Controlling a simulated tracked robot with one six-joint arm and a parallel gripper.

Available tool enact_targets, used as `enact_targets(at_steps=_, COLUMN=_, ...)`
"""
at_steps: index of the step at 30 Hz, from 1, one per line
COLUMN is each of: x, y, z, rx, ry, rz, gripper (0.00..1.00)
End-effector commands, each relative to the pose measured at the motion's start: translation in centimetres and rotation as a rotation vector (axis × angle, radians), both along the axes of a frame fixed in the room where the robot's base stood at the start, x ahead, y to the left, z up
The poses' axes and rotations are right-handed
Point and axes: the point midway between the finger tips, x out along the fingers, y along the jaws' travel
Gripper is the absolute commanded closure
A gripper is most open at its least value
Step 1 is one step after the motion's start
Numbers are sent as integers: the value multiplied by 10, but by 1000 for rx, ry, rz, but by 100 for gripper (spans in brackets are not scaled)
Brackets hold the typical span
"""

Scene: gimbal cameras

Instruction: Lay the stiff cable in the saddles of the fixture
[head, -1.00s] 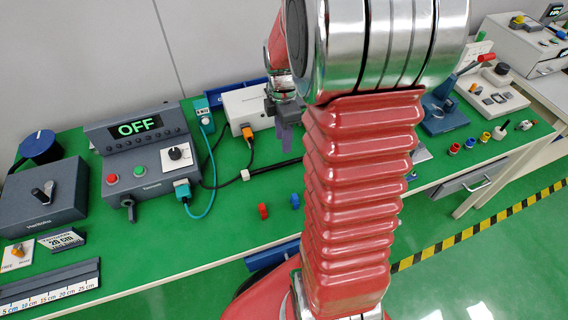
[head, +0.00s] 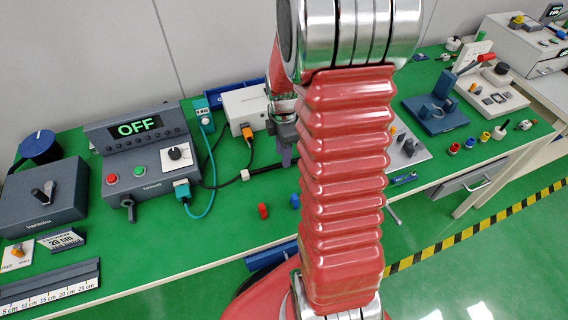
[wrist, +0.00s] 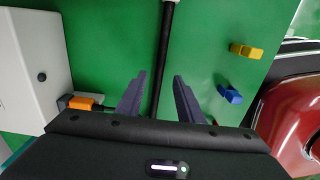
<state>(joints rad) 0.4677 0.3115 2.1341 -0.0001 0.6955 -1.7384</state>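The stiff black cable (head: 266,168) lies along the green bench, its right part hidden behind my arm. In the wrist view the cable (wrist: 164,55) runs between the two fingers of my gripper (wrist: 160,78). The fingers are apart, with a gap on each side of the cable; I cannot tell their height above it. In the head view my gripper (head: 286,154) points down over the cable, partly hidden by my arm. I cannot identify the saddles for certain; a grey plate with dark upright parts (head: 408,146) shows partly behind my arm.
A white box (head: 243,106) with an orange plug (head: 248,133) stands behind the cable. Small red (head: 263,211) and blue (head: 295,201) pieces stand in front. A blue base (head: 436,117) is to the right. The OFF-display console (head: 140,140) is to the left.

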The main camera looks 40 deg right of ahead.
Motion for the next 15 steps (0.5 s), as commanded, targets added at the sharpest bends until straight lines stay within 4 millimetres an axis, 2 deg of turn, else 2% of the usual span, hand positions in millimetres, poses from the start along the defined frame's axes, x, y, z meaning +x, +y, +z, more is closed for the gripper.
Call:
enact_targets(at_steps=7, x=0, y=-1, z=-30, rx=1, ry=2, rz=0, gripper=66)
enact_targets(at_steps=15, x=1, y=-1, z=-36, rx=0, ry=0, rz=1, gripper=66)
